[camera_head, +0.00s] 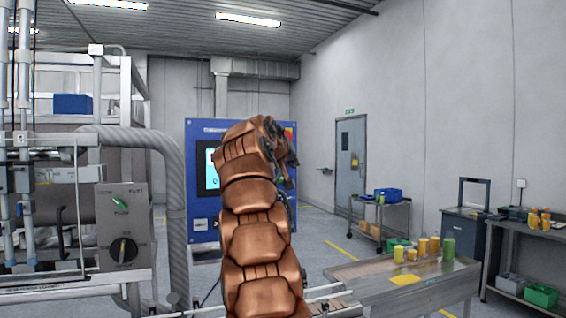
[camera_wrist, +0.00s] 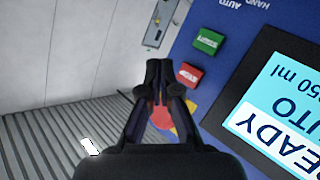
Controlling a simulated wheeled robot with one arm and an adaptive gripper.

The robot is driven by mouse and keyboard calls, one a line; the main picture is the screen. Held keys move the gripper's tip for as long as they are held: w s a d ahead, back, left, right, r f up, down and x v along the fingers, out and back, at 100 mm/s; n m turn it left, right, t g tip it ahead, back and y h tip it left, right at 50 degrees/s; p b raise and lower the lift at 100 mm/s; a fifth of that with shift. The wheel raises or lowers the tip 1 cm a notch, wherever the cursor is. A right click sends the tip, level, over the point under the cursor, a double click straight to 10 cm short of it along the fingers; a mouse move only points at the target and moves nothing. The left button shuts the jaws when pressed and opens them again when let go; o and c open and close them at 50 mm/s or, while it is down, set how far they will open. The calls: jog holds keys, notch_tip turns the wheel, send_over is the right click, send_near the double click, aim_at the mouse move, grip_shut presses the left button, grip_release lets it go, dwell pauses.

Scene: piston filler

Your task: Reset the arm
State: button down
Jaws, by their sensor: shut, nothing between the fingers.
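My copper-coloured arm rises in the middle of the head view and bends over at the top. My gripper (camera_head: 287,170) hangs at its end, in front of the blue control cabinet (camera_head: 197,130). In the wrist view my gripper (camera_wrist: 159,70) is shut, with its fingertips together and nothing between them. Behind it is the cabinet's blue panel (camera_wrist: 228,62), seen tilted, with a green button (camera_wrist: 208,41), a red button (camera_wrist: 190,75) and a lit screen (camera_wrist: 285,110) reading READY and AUTO. A round red part (camera_wrist: 162,118) is partly hidden behind the fingers.
The filling machine with its dial box (camera_head: 125,225) and a thick grey pipe (camera_head: 172,190) stands at left. At right a metal table (camera_head: 390,290) carries several orange and green bottles. A cart (camera_head: 385,215) and a workbench (camera_head: 540,235) stand beyond, with free floor between.

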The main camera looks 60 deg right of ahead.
dwell(0.4)
jog(key=w+a+f+n+y, duration=0.1)
jog(key=a+f+n+y, duration=0.25)
jog(key=a+f, duration=1.05)
jog(key=w+a+f+n+y, duration=0.2)
jog(key=a+f+y, duration=0.3)
jog(key=a+f, duration=0.9)
jog(key=s+a+f+n+g+y, duration=0.2)
jog(key=s+a+f, duration=0.8)
jog(key=s+a, duration=0.3)
jog(key=s+a+f+n+g+y, duration=0.2)
jog(key=s+a+f+g+y, duration=0.1)
jog(key=s+a+f, duration=0.7)
jog(key=s+a, duration=0.4)
jog(key=shift+s+y, duration=0.35)
jog(key=shift+s, duration=0.05)
jog(key=shift+a, duration=0.1)
